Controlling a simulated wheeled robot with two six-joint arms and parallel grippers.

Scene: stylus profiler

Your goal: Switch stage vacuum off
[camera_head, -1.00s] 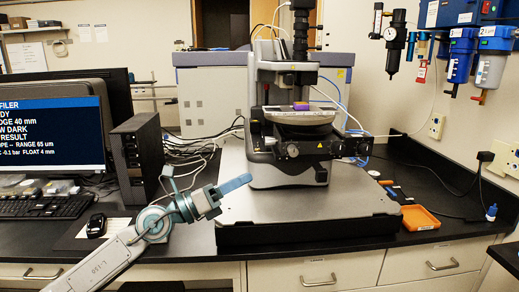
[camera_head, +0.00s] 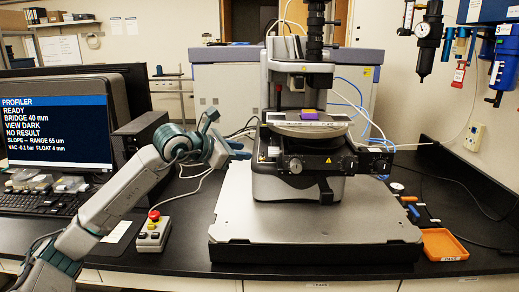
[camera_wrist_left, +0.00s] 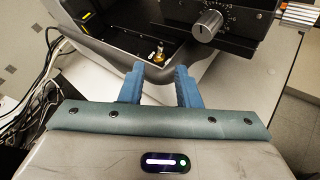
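The stylus profiler (camera_head: 300,187) stands on a grey plate, with a purple sample (camera_head: 308,113) on its round stage (camera_head: 308,125). My left gripper (camera_head: 241,151) is at the left side of the profiler's body. In the left wrist view its two blue fingers (camera_wrist_left: 160,72) are apart with nothing between them. A small brass fitting (camera_wrist_left: 158,54), perhaps the vacuum switch, stands on the dark base just beyond the fingertips, in line with the gap. Its setting cannot be told. My right gripper is not in view.
A stage block with a silver knob (camera_wrist_left: 207,26) overhangs close to the right of the fingers. A control box with a red button (camera_head: 154,230) sits on the bench below my left arm. An orange tray (camera_head: 444,245) lies right of the grey plate (camera_head: 300,225). Cables run behind.

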